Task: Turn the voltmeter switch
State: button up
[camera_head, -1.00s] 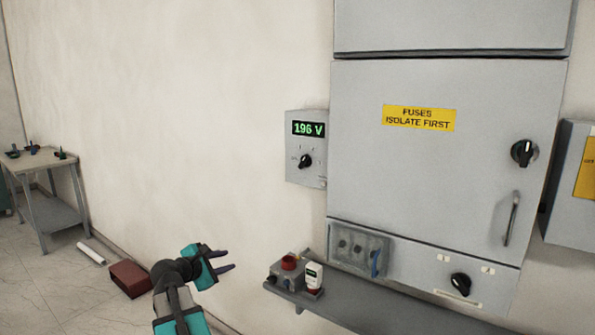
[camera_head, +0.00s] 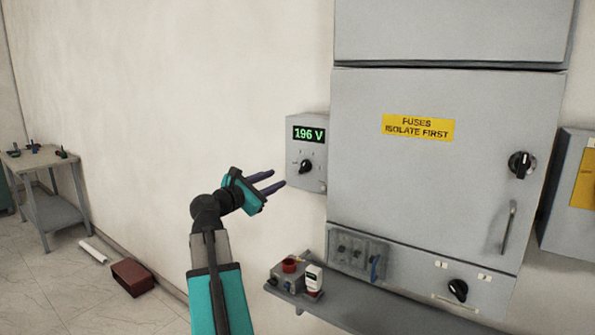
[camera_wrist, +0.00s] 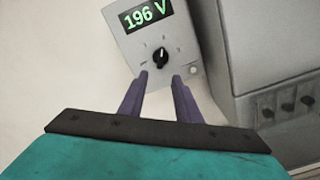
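The voltmeter box (camera_head: 296,148) is a grey wall unit left of the large cabinet, with a green display reading 196 V (camera_head: 308,134). Its switch (camera_head: 306,166) is a black rotary knob below the display with a light pointer line. In the wrist view the knob (camera_wrist: 160,58) lies just beyond the fingertips, between their lines, with its pointer roughly upward. My gripper (camera_head: 278,180) is left of and slightly below the knob in the head view. Its two purple fingers (camera_wrist: 159,77) are apart with nothing between them, and do not appear to touch the knob.
The large grey cabinet (camera_head: 440,180) stands right of the voltmeter, with a black rotary switch (camera_head: 521,164) and a handle (camera_head: 509,228). Below is a shelf (camera_head: 375,303) with a red-buttoned control box (camera_head: 290,275). A table (camera_head: 48,206) stands far left. The wall left of the voltmeter is bare.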

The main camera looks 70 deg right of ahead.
aim_at(302, 168)
jog(key=p+x, duration=0.4)
jog(key=x, duration=0.9)
jog(key=shift+s+d, duration=0.1)
jog(key=shift+d, duration=0.3)
grip_shut()
jog(key=shift+s+a+f, duration=0.1)
jog(key=shift+a, duration=0.05)
